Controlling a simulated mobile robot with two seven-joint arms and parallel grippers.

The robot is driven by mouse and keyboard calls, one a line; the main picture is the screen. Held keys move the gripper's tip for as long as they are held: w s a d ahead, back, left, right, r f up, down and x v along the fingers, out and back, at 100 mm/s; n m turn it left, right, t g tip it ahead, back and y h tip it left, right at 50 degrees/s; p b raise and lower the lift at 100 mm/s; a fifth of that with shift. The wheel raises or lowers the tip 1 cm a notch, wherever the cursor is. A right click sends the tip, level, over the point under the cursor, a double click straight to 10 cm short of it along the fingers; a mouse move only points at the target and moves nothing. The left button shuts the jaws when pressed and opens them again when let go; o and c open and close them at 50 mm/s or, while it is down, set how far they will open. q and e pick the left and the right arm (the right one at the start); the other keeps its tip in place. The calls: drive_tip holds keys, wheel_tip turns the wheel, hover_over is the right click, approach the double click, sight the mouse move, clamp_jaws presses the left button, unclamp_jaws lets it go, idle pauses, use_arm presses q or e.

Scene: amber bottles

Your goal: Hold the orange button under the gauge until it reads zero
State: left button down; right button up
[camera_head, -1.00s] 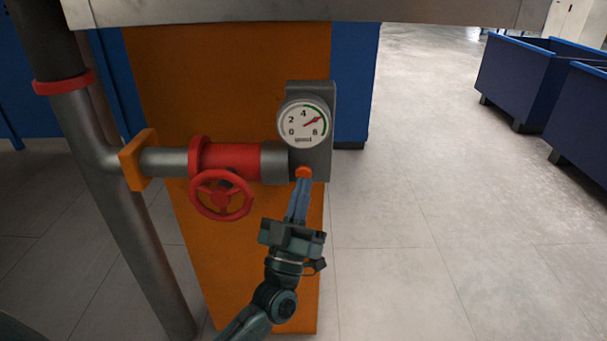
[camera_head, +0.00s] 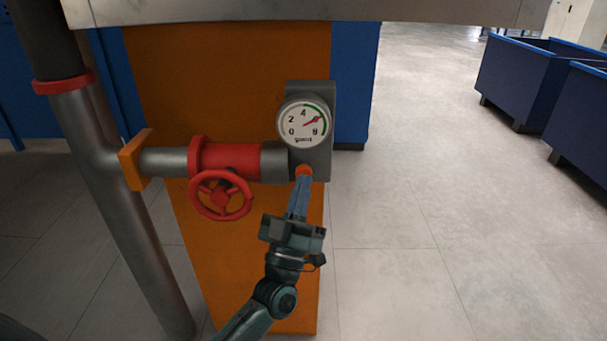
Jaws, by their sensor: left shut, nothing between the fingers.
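The round white gauge (camera_head: 304,123) sits on a dark grey housing (camera_head: 326,92). Its red needle points up and to the right, between the 4 and the last number, well away from 0. The orange button (camera_head: 304,169) is just below the gauge, its lower part hidden by my fingertips. My left gripper (camera_head: 304,179) comes up from below, shut and empty, with its tips at the button. They look in contact with it, but I cannot tell how far it is pressed. My right gripper is not in view.
A red handwheel (camera_head: 220,195) and a red-collared pipe (camera_head: 232,161) are left of the gauge. A thick grey pipe (camera_head: 130,225) stands further left. An orange panel (camera_head: 215,80) is behind. Blue bins (camera_head: 520,85) stand at the right, with open floor between.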

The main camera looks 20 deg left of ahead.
use_arm(q)
drive_tip(key=shift+w+a, duration=0.15)
drive_tip(key=shift+w, duration=0.3)
idle(2.3)
drive_tip(key=shift+s, duration=0.1)
idle(0.9)
drive_tip(key=shift+s+d+p, duration=0.25)
drive_tip(key=shift+s+p, duration=0.05)
drive_tip(key=shift+s, duration=0.5)
drive_tip(key=s+p, duration=0.1)
drive_tip(key=s, duration=0.1)
drive_tip(key=s+d+p, duration=0.1)
drive_tip(key=s, duration=0.1)
drive_tip(key=shift+s+d, duration=0.2)
drive_tip(key=shift+s, duration=0.2)
